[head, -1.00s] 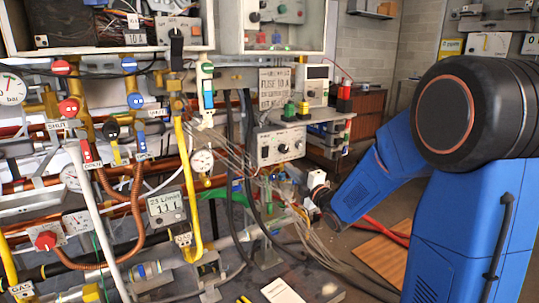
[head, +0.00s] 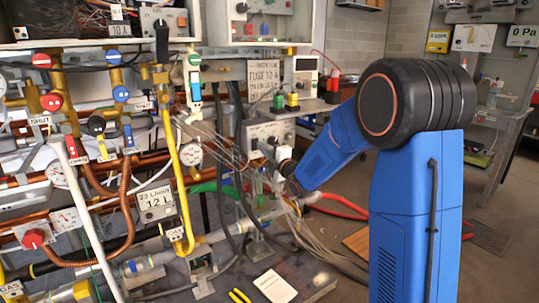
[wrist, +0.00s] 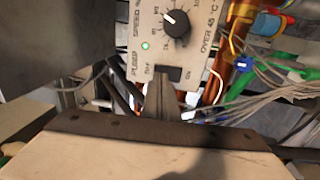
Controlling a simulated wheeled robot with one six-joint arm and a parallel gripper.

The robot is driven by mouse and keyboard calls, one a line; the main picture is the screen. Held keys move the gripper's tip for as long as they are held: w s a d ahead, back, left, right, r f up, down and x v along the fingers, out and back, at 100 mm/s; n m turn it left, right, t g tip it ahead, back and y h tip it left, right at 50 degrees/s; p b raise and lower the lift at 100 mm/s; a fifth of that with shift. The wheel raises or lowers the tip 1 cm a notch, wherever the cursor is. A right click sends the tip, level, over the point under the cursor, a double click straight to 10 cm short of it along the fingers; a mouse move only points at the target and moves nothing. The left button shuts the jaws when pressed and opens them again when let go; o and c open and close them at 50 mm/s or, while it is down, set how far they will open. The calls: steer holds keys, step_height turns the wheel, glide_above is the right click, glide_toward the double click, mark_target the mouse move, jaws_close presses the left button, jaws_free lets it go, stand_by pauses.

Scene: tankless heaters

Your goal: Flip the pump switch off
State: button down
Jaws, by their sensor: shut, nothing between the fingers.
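In the wrist view the pump control panel (wrist: 185,40) is a light plate with a black speed knob (wrist: 176,22) and a lit green lamp (wrist: 145,46). Below them is a dark rocker switch (wrist: 169,73), with "Off" at its left and "On" at its right. My gripper (wrist: 159,80) is shut and empty, its tips close below the switch and overlapping its lower left edge in the picture. I cannot tell whether they touch. In the head view the pump box (head: 262,132) stands behind my forearm, which hides part of it; its switch cannot be made out.
Thin grey cables and a green-sleeved wire (wrist: 240,84) run right of the panel. Copper pipes (wrist: 236,30) stand behind. In the head view, valves and pipes crowd the left, a meter with a red lead (head: 303,75) stands above the box, and floor is open at right.

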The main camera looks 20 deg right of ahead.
mark_target(255, 145)
steer(key=shift+x, duration=1.05)
steer(key=shift+w+a+r, duration=0.1)
steer(key=shift+w+r, duration=0.05)
